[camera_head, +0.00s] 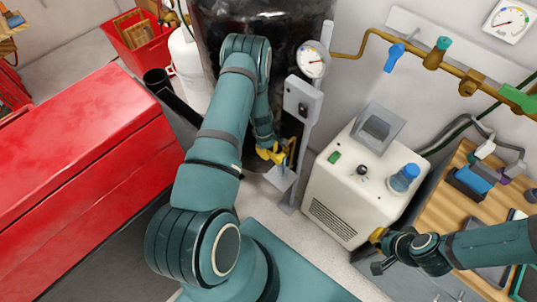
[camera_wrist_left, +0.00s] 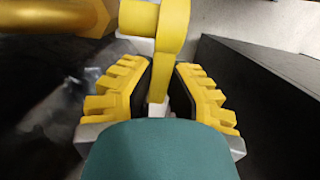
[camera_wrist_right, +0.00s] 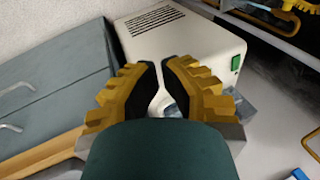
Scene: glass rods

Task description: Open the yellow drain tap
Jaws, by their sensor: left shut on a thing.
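The yellow drain tap (camera_wrist_left: 173,35) has a flat lever that hangs down between the fingers of my left gripper (camera_wrist_left: 165,85), at the foot of the big dark tank (camera_head: 225,22). My left gripper is shut on this lever. In the head view my left gripper (camera_head: 272,153) is low beside the tank, and its fingers hide most of the tap. My right gripper (camera_head: 375,250) is beside the white machine's lower right corner, away from the tap. In the right wrist view its fingers (camera_wrist_right: 161,65) are close together with nothing seen between them.
A post with a gauge (camera_head: 312,62) and a grey box stands right of my left gripper. The white machine (camera_head: 350,180) is further right, near a wooden bench (camera_head: 440,205). A red cabinet (camera_head: 80,150) fills the left. Brass pipe (camera_head: 375,38) runs along the wall.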

